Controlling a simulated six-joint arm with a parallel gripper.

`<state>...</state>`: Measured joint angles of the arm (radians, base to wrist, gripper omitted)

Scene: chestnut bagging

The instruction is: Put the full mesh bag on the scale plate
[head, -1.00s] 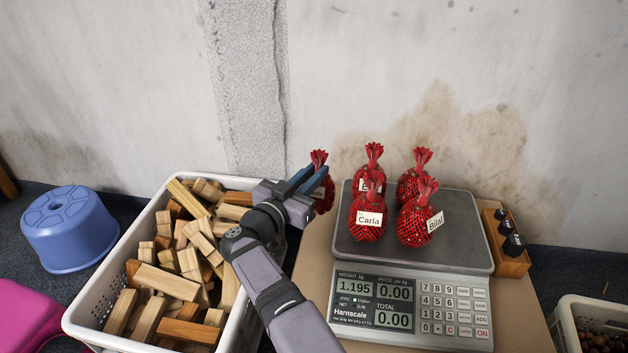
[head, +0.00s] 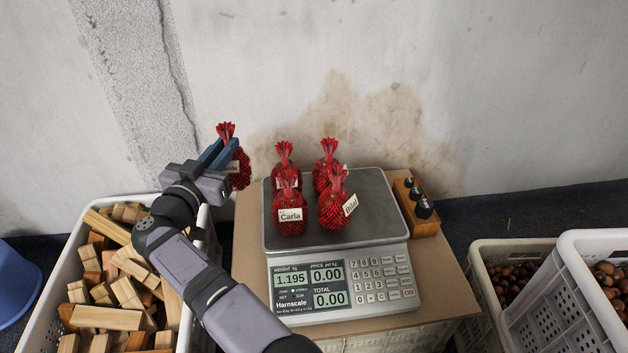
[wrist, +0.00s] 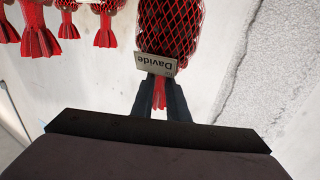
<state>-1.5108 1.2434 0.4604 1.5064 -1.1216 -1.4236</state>
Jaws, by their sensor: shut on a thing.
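My gripper (head: 221,153) is shut on the neck of a red mesh bag (head: 241,172). In the wrist view this bag (wrist: 169,25) looks full and carries a tag (wrist: 156,65) reading "Davide". The gripper holds it in the air, left of the scale plate (head: 368,222). Several other full red mesh bags stand on the plate, among them one tagged "Carla" (head: 288,203) and one tagged "Bilal" (head: 332,211). The two at the back (head: 285,157) are partly hidden by those in front. The display (head: 310,286) reads 1.195. The plate's right and front parts are bare.
A white crate of wooden blocks (head: 38,261) stands at the left, under my arm. A wooden block with black weights (head: 420,225) sits right of the scale. Crates of chestnuts (head: 482,246) stand at the right. The wall is close behind.

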